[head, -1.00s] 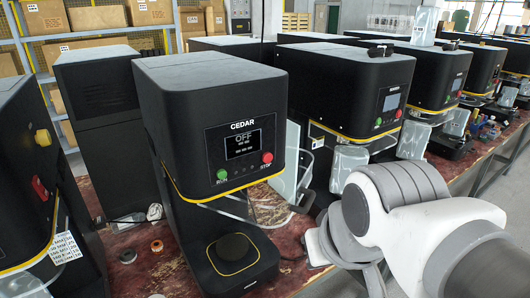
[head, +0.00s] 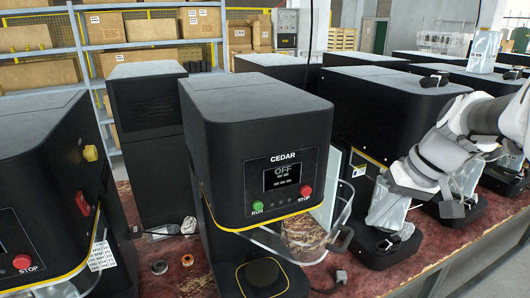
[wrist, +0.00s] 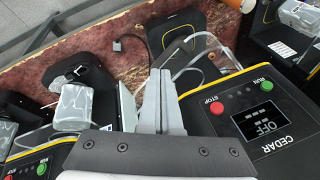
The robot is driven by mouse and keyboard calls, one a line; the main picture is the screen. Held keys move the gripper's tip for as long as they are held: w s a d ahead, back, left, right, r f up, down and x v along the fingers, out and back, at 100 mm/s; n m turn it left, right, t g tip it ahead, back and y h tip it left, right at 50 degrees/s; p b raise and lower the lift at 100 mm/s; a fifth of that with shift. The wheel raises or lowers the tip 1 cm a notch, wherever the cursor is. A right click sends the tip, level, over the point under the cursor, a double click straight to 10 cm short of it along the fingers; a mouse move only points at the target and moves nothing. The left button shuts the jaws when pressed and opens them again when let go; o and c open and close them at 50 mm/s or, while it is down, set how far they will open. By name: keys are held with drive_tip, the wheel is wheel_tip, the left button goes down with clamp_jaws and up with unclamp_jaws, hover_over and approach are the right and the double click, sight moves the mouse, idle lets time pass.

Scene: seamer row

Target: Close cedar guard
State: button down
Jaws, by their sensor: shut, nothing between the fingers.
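The CEDAR machine (head: 255,130) stands in the middle of the head view, its screen reading OFF between a green RUN and a red STOP button. Its clear curved guard (head: 302,256) stands out at the lower right of the head, with a black handle (head: 341,238) at its right end. It looks swung out to the right, open. In the wrist view the guard (wrist: 205,53) shows as a clear outline beside the CEDAR panel (wrist: 262,122). My gripper (wrist: 163,78) is shut and empty, left of that panel; in the head view I cannot make out its fingertips.
A similar machine (head: 45,175) stands close on the left, and a row of others (head: 380,110) runs right. My arm is over the neighbouring machine on the right. A cable plug (head: 341,275) and small rings (head: 187,260) lie on the red worn bench (head: 430,243). Shelves stand behind.

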drive_tip(key=d+r+t+y+p, duration=0.1)
drive_tip(key=d+r+y+p, duration=0.1)
drive_tip(key=d, duration=0.8)
drive_tip(key=w+a+f, duration=0.2)
drive_tip(key=a+f, duration=0.2)
drive_tip(key=w+a+f+n+p, duration=0.1)
drive_tip(key=w+a+f, duration=0.1)
drive_tip(key=a+f, duration=0.2)
drive_tip(key=shift+p+x, duration=0.3)
drive_tip(key=shift+x, duration=0.5)
